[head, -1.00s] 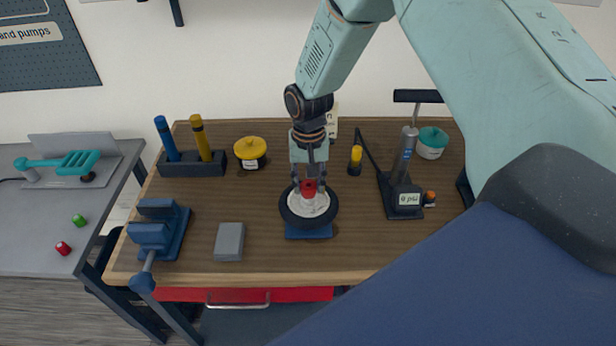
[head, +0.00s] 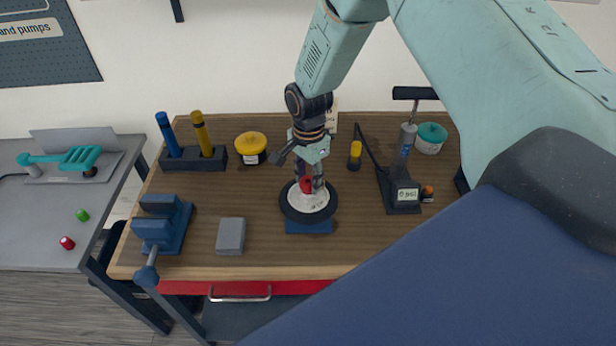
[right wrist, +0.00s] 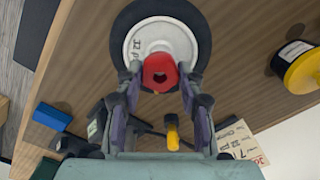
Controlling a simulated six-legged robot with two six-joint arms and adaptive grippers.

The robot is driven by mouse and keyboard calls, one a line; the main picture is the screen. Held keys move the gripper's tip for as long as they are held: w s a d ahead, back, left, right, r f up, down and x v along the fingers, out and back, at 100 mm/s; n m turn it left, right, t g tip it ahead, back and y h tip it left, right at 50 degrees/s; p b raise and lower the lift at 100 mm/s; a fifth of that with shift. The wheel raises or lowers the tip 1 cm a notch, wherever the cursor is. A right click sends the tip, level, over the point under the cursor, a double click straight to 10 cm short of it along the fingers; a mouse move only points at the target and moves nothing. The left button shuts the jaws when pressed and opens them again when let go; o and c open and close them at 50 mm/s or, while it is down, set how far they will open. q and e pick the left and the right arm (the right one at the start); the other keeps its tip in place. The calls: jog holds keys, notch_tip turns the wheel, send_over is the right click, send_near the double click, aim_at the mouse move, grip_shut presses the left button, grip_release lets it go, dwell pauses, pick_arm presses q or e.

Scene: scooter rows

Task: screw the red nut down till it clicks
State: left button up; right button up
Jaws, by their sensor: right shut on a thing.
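The red nut (head: 306,184) sits at the centre of a white hub in a black-tyred wheel (head: 308,214), which rests on a blue block (head: 309,227) on the bench. My right gripper (head: 309,182) points down over the hub and is shut on the red nut. How far down the nut sits cannot be told. My left gripper is not in view.
A blue vice (head: 160,225) and grey block (head: 231,236) stand left of the wheel. A black pump (head: 403,190) stands right. The bench between wheel and grey block is clear.

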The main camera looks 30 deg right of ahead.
aim_at(309, 185)
jog(key=shift+s+m, duration=0.1)
jog(key=shift+m, duration=0.3)
jog(key=o, duration=1.2)
jog(key=shift+r, duration=0.1)
jog(key=shift+r, duration=0.4)
notch_tip(309, 185, up, 11)
